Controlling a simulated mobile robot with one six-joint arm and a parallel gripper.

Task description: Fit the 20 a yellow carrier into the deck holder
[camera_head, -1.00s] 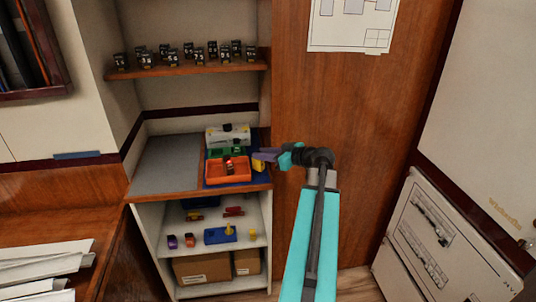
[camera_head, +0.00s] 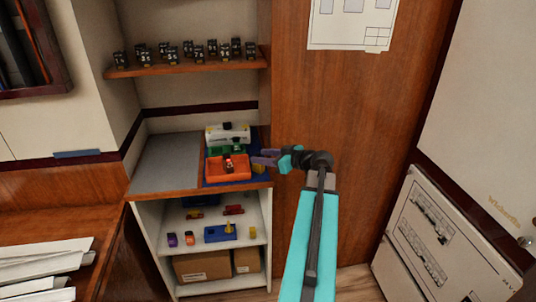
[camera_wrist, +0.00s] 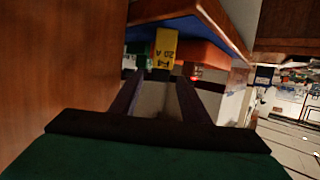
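The yellow carrier (camera_wrist: 165,45), marked "20 A", shows just past my fingertips in the wrist view, its label upside down. In the head view it is a small yellow patch (camera_head: 258,168) at the right of the orange holder (camera_head: 228,178), partly behind my fingers. My gripper (camera_head: 264,157) points left at the counter's right edge. Its two fingers stand apart, with gaps beside the carrier, and look open. A green holder (camera_head: 213,151) and a pale grey holder (camera_head: 216,137) stand behind the orange one. I cannot tell which is the deck holder.
The lower shelf has a blue block (camera_head: 213,236) with a yellow piece, and loose coloured pieces. Several black carriers stand on the upper shelf. A wood panel (camera_head: 325,110) is close to my gripper.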

